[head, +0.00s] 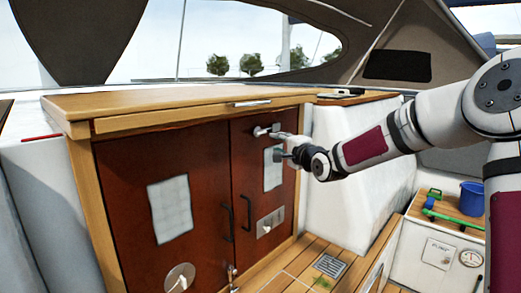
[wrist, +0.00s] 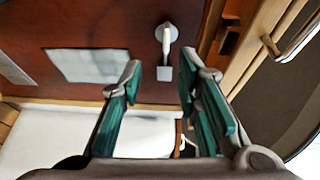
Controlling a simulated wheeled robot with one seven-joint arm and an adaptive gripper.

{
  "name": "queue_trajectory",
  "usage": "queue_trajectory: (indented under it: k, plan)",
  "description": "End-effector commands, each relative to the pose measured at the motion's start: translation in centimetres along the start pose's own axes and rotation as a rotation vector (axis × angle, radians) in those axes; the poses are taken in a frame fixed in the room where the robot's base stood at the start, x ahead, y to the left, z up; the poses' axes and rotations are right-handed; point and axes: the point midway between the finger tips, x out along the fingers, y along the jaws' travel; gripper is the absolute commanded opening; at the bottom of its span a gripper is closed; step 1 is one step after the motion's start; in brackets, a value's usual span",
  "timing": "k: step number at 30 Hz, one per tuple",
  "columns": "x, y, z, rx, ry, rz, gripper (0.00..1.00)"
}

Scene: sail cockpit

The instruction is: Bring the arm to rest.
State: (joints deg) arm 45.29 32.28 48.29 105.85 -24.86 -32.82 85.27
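My arm (head: 365,148) reaches in from the right towards the upper part of the right-hand red-brown cabinet door (head: 245,165). My gripper (head: 276,144) is near that door; it also shows in the wrist view (wrist: 160,78) with its two green-padded fingers spread apart. Nothing is held between the fingers. A light grey latch (wrist: 166,45) with a round base and a lever is on the door, beyond the fingertips and roughly in line with the gap. I cannot tell whether a fingertip touches it.
A wooden counter top (head: 170,101) overhangs the doors. Dark bar handles (head: 247,213) stick out lower down. A white seat block (head: 345,165) stands close below my arm. A blue bucket (head: 472,198) sits at the right. The slatted floor (head: 290,272) is largely bare around a drain grate (head: 330,265).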

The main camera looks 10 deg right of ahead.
Motion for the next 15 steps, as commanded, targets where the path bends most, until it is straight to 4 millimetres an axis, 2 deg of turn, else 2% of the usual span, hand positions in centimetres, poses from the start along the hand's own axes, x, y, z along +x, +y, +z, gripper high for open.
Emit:
queue_trajectory:
  k: [4, 7, 11, 15]
  plan:
    - [-1.6, 1.3, 3.2, -0.186, -0.021, 0.136, 0.30]
    - [-4.0, 2.6, 5.1, -0.370, -0.037, 0.275, 0.30]
    - [-8.4, 3.9, 6.7, -0.595, -0.058, 0.451, 0.30]
    - [-14.2, 4.5, 7.5, -0.800, -0.090, 0.622, 0.30]
